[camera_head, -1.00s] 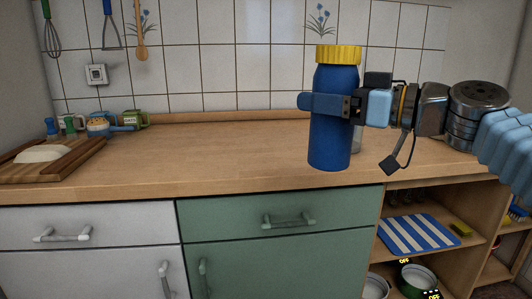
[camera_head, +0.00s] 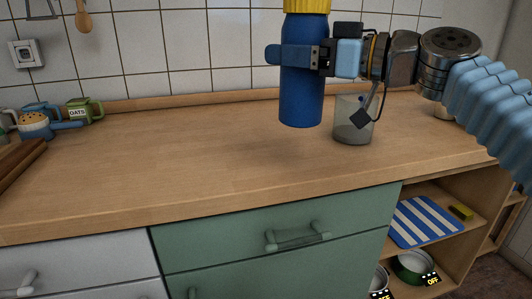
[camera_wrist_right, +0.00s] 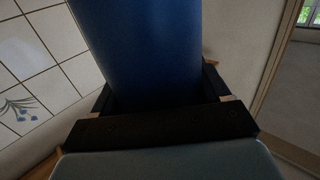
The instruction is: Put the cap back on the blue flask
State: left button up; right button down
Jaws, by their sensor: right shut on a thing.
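The blue flask (camera_head: 301,98) is upright in the head view, with a yellow cap (camera_head: 307,5) at its top, cut off by the frame's upper edge. My right gripper (camera_head: 290,56) is shut around the flask's upper body. The flask appears held above the counter, near its back. In the right wrist view the flask (camera_wrist_right: 142,45) fills the space between the fingers. Whether the cap is fully seated cannot be told. My left gripper is not in view.
A clear glass (camera_head: 353,120) stands on the wooden counter (camera_head: 200,160), just right of the flask. The counter's middle is clear. Open shelves with a striped cloth (camera_head: 424,222) are below right.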

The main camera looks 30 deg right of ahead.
jog(key=w+d+f+b, duration=0.1)
jog(key=w+f, duration=0.8)
jog(key=w, duration=0.4)
jog(key=shift+d, duration=0.4)
jog(key=shift+r, duration=0.1)
jog(key=f+b, duration=0.1)
jog(key=f, duration=0.1)
jog(key=w+f+b, duration=0.1)
jog(key=f, duration=0.1)
jog(key=shift+f, duration=0.2)
